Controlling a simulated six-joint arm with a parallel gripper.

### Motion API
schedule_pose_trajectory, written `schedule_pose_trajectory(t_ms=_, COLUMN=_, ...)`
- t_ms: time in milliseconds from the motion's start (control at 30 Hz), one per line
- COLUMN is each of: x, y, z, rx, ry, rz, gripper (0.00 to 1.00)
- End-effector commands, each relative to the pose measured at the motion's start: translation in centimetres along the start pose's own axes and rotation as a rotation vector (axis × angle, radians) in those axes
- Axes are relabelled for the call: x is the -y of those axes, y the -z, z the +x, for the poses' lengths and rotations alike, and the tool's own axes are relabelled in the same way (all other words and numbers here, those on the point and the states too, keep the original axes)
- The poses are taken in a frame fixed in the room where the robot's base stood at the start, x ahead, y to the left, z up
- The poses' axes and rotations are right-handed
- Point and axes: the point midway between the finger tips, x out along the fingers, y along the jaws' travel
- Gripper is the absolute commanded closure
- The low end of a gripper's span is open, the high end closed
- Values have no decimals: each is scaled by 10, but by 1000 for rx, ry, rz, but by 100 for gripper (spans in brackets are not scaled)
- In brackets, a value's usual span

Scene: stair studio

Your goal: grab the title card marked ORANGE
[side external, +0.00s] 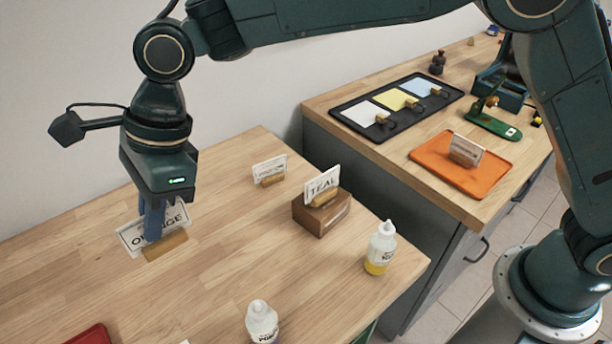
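The title card marked ORANGE (176,217) is at the left of the near wooden table, upright in a small wooden holder (166,246). My gripper (153,228) points down at this card. Its blue fingers overlap the card and hide the middle of the word. I cannot tell whether the fingers are closed on the card or only around it, nor whether the holder rests on the table. The TEAL card (322,184) stands on a brown wooden block (320,217). Another white card (269,168) stands behind it, its word too small to read.
Two bottles (380,248) (261,322) stand near the table's front. A red item (92,335) shows at the bottom left edge. On the counter, an orange tray (435,160) bears another card (466,150), and a black tray (398,128) holds coloured panels. The table's middle is clear.

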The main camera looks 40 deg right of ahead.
Motion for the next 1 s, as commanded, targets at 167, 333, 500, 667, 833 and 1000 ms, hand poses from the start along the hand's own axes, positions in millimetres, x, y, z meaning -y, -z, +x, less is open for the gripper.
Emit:
schedule_pose_trajectory(t_ms=167, x=0, y=-5, z=-13, rx=0, ry=1, rz=0, gripper=100)
schedule_pose_trajectory(t_ms=333, x=0, y=-6, z=-16, rx=0, ry=1, rz=0, gripper=100)
schedule_pose_trajectory(t_ms=500, x=0, y=-6, z=-16, rx=0, ry=1, rz=0, gripper=100)
schedule_pose_trajectory(t_ms=667, x=0, y=-6, z=-15, rx=0, ry=1, rz=0, gripper=100)
schedule_pose_trajectory(t_ms=833, x=0, y=-6, z=-15, rx=0, ry=0, rz=-1, gripper=100)
schedule_pose_trajectory(t_ms=1000, x=5, y=2, z=-15, rx=-1, ry=-8, rz=-17, gripper=100)
